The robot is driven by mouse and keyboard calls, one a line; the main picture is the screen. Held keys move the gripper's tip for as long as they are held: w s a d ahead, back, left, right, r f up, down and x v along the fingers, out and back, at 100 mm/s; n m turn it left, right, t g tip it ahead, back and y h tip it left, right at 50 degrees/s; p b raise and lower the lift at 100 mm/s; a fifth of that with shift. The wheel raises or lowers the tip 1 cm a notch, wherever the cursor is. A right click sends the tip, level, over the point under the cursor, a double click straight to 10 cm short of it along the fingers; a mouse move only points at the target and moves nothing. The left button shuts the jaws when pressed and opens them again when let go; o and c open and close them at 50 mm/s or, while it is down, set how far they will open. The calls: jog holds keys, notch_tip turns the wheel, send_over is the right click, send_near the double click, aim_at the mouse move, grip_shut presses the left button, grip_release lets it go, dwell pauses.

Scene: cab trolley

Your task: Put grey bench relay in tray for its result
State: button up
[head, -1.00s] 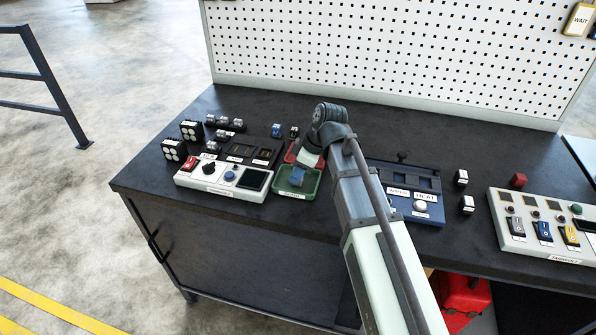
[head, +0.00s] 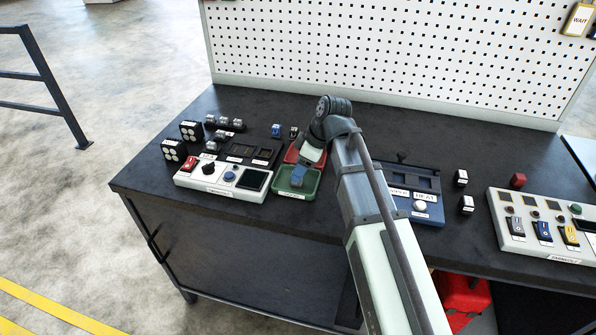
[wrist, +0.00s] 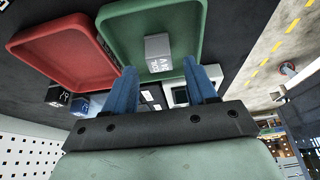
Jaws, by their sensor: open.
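In the head view my gripper (head: 298,178) points down over the green tray (head: 312,186), and the relay is hidden there. A red tray (head: 291,154) adjoins the green one; it also shows in the wrist view (wrist: 62,50).
A white control unit (head: 222,180) with a knob and screen stands left of the green tray. Small blue (head: 276,130) and black (head: 293,132) blocks stand behind the trays. A blue-based unit (head: 415,190) is to the right. A pegboard (head: 400,50) closes the back.

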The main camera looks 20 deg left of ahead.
jog(key=v, duration=0.9)
jog(key=shift+r, duration=0.4)
